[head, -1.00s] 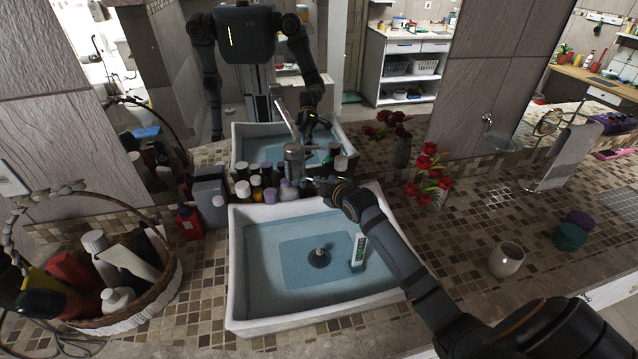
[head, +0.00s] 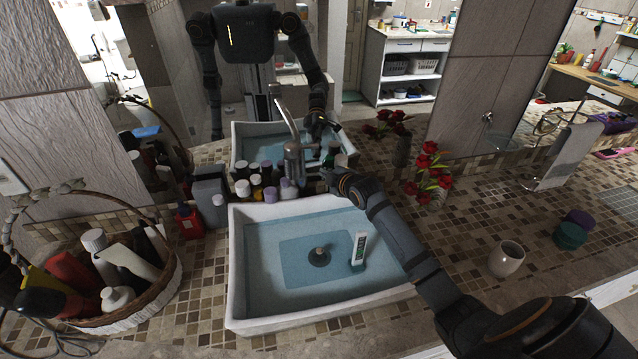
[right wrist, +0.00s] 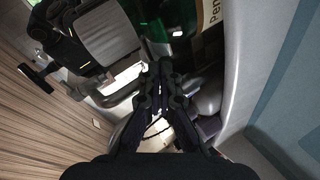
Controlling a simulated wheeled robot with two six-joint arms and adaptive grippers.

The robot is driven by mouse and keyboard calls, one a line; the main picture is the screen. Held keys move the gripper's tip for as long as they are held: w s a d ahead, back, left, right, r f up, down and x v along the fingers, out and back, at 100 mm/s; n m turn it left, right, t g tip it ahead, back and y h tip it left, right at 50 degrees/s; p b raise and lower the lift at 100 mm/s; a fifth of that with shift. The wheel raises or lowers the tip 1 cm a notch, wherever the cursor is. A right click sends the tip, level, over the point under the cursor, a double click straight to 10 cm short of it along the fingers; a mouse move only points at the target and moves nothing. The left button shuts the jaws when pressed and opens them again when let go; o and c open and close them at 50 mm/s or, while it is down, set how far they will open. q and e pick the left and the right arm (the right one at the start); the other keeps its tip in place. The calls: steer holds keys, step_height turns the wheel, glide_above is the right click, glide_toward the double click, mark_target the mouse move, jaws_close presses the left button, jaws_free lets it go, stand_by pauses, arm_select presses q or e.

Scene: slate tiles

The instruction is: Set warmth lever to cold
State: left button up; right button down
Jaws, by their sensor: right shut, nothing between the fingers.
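The grey metal faucet (head: 293,158) stands at the back edge of the white sink. Its long lever (head: 285,115) sticks up from the top and leans to the left in the head view. My right gripper (head: 326,176) is just to the right of the faucet body, low over the sink's back rim. In the right wrist view its fingers (right wrist: 160,76) are together with nothing between them. I cannot tell whether the fingers touch the faucet. The temperature marks on the faucet are too small to see. My left gripper is not in view.
The white sink (head: 237,290) holds a white tube (head: 358,249). Several small bottles (head: 257,190) crowd the faucet's left side. Red flowers (head: 428,170) stand to the right. A wicker basket (head: 165,285) is at the left and a cup (head: 506,259) at the right. A mirror rises behind.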

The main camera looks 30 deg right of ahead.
steer(key=shift+w+d, duration=0.2)
steer(key=shift+w, duration=0.05)
stand_by(0.4)
steer(key=shift+a, duration=0.1)
